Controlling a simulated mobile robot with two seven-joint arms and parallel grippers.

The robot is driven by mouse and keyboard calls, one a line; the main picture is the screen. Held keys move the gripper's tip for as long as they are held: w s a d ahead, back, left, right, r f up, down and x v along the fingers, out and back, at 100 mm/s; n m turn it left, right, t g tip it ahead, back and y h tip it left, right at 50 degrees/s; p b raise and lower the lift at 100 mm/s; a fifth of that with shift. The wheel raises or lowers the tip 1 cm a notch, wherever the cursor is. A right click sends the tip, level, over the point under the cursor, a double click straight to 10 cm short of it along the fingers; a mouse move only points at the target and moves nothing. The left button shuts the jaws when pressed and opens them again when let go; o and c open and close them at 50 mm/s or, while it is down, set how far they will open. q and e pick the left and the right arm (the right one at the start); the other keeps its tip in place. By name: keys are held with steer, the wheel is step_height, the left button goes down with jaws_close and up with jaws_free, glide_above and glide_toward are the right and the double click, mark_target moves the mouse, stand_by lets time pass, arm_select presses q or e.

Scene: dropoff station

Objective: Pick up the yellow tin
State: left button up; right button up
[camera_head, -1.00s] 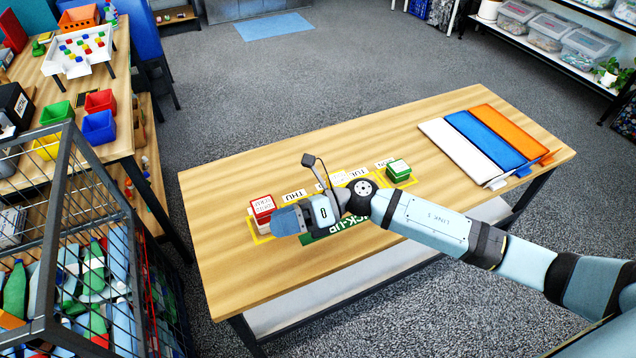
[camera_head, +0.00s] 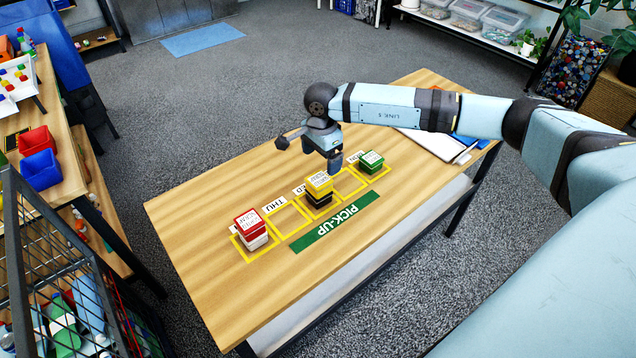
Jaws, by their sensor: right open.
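The yellow tin (camera_head: 319,184) stands on a black tin (camera_head: 318,199) in a middle square of the yellow-outlined row on the wooden table (camera_head: 210,270). My right gripper (camera_head: 335,168) points down just above and to the right of the yellow tin. It is open and holds nothing that I can see; its fingers are partly hidden, and I cannot tell whether it touches the tin. My left gripper is not in view.
A red tin (camera_head: 249,223) on a white one stands at the row's left end. A green tin (camera_head: 371,160) stands close to the right of my gripper. The green pick-up sign (camera_head: 338,226) lies in front. The left of the table is clear.

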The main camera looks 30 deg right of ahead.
mark_target(319, 179)
step_height(319, 179, down, 3)
steer(key=shift+a, duration=0.1)
steer(key=f, duration=0.1)
steer(key=f+p, duration=0.1)
steer(key=f, duration=0.2)
steer(key=shift+s+a+p, duration=0.1)
steer(key=shift+a+p, duration=0.25)
steer(key=shift+p, duration=0.05)
steer(key=shift+f, duration=0.65)
steer(key=c, duration=1.1)
steer(key=shift+r, duration=0.15)
